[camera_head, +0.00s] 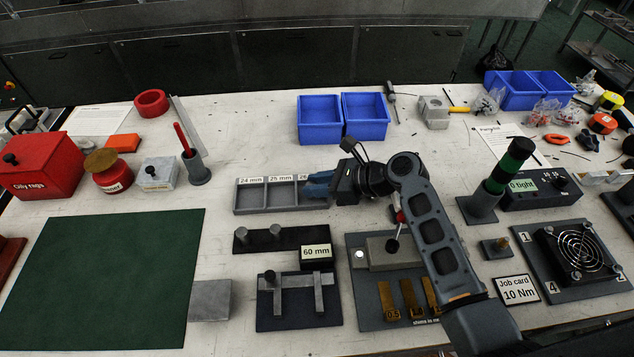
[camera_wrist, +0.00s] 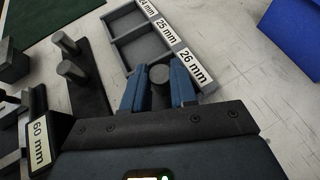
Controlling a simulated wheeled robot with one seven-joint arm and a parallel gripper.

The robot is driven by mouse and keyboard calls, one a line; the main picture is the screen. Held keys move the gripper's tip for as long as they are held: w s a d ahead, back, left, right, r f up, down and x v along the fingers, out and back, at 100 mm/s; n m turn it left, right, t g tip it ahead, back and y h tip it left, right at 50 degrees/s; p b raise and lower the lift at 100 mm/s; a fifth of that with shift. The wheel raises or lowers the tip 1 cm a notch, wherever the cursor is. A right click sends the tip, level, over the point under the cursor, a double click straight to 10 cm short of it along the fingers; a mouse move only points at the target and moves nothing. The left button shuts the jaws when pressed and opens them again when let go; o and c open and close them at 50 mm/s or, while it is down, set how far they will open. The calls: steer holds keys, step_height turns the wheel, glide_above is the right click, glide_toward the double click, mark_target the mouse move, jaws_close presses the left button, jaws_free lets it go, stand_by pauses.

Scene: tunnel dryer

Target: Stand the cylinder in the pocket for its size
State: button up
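The grey pocket tray (camera_head: 236,196) has three pockets labelled 24 mm, 25 mm and 26 mm. It also shows in the wrist view (camera_wrist: 113,25). My gripper (camera_head: 312,187) is at the tray's right end, over the 26 mm pocket. In the wrist view its two blue fingers (camera_wrist: 159,88) are on either side of a dark grey cylinder (camera_wrist: 159,74), seemingly closed on it. The cylinder looks upright; its lower end is hidden, so I cannot tell whether it touches the pocket floor. The 24 mm and 25 mm pockets look empty. In the head view the fingers hide the cylinder.
Two grey cylinders (camera_head: 242,235) (camera_head: 275,232) stand on a black stand (camera_head: 258,245) in front of the tray. A 60 mm sign (camera_head: 316,252) is close by. Blue bins (camera_head: 320,136) stand behind. A plate with brass shims (camera_head: 366,310) lies in front of my arm.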

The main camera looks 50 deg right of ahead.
steer(key=o, duration=0.5)
steer(key=shift+c, duration=0.2)
steer(key=shift+r, duration=0.2)
steer(key=v, duration=1.2)
steer(key=shift+f, duration=0.1)
